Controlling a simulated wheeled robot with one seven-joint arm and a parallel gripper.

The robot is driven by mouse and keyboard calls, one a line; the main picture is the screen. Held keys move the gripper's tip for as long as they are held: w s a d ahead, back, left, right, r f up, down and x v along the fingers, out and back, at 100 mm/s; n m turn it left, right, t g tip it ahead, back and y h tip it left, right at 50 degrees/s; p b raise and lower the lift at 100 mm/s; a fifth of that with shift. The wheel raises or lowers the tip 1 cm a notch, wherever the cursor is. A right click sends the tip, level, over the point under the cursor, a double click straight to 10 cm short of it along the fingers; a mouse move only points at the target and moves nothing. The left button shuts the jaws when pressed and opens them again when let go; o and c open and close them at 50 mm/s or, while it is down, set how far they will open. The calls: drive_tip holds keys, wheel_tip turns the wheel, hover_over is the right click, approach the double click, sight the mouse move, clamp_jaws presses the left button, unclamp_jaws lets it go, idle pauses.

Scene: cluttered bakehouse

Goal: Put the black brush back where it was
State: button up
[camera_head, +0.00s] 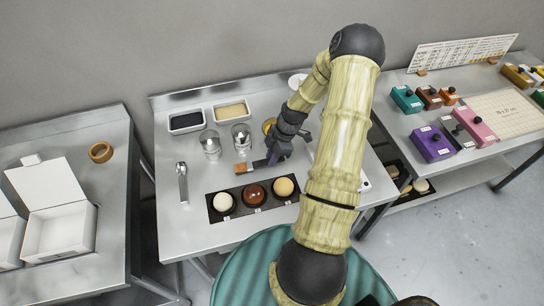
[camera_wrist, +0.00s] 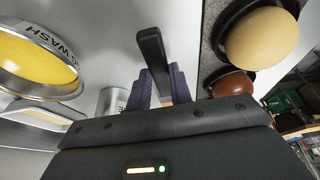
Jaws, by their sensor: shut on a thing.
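My gripper (camera_head: 277,152) is over the middle of the central steel table, with its purple fingers closed on the black brush (camera_head: 260,164). The brush's tan bristle end (camera_head: 242,168) points left, just behind the dark tray of round buns. In the wrist view the dark handle (camera_wrist: 151,48) stands out between the purple fingers of my gripper (camera_wrist: 163,86). The bristles are mostly hidden there. I cannot tell whether the brush touches the table.
A dark tray (camera_head: 238,215) holds three round buns in front. A metal tool (camera_head: 182,182) lies left. Tabletop between it and the glasses is clear.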

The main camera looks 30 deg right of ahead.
drive_tip(key=shift+f, duration=0.65)
drive_tip(key=shift+s+d, duration=0.1)
drive_tip(key=shift+s, duration=0.05)
drive_tip(key=shift+f, duration=0.15)
drive_tip(key=o, duration=0.8)
drive_tip(key=shift+r, duration=0.4)
drive_tip(key=b+v, duration=0.3)
drive_tip(key=v, duration=0.8)
drive_tip(key=shift+d+r, duration=0.1)
drive_tip(key=shift+r, duration=0.25)
